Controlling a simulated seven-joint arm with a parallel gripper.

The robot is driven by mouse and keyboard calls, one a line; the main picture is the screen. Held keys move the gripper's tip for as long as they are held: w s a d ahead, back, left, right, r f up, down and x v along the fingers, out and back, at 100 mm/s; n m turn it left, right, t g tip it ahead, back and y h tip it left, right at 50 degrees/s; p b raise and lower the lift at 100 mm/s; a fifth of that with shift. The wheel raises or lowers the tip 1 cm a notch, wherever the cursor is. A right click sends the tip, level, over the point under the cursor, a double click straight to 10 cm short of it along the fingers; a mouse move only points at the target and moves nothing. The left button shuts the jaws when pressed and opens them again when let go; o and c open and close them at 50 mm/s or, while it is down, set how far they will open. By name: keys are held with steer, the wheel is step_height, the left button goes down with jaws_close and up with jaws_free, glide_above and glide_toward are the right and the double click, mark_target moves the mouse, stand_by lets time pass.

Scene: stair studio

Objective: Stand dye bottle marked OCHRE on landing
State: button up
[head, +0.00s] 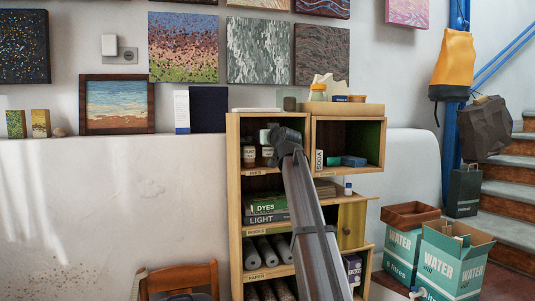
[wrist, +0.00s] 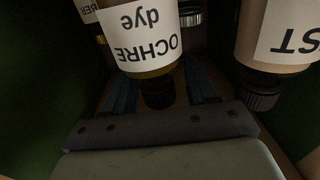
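The OCHRE dye bottle (wrist: 150,62) shows in the wrist view with its label upside down and its dark cap toward my gripper. My gripper (wrist: 160,98) is open, its two blue fingers apart on either side of the cap with gaps visible. In the head view my gripper (head: 275,137) reaches into the upper left compartment of the wooden cabinet (head: 233,185). White-labelled bottles (head: 249,156) stand there, partly hidden by my arm; I cannot read which is OCHRE. I cannot tell which surface is the landing.
Dark green compartment walls are near both sides. The right compartment holds a SODA box (head: 319,161) and a blue item (head: 353,161).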

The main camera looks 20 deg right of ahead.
jaws_close()
stand_by(0.3)
steer(key=shift+r, duration=0.1)
steer(key=shift+r, duration=0.3)
steer(key=s+d, duration=0.1)
steer(key=s, duration=1.7)
steer(key=shift+d+r, duration=0.15)
steer(key=shift+r, duration=0.3)
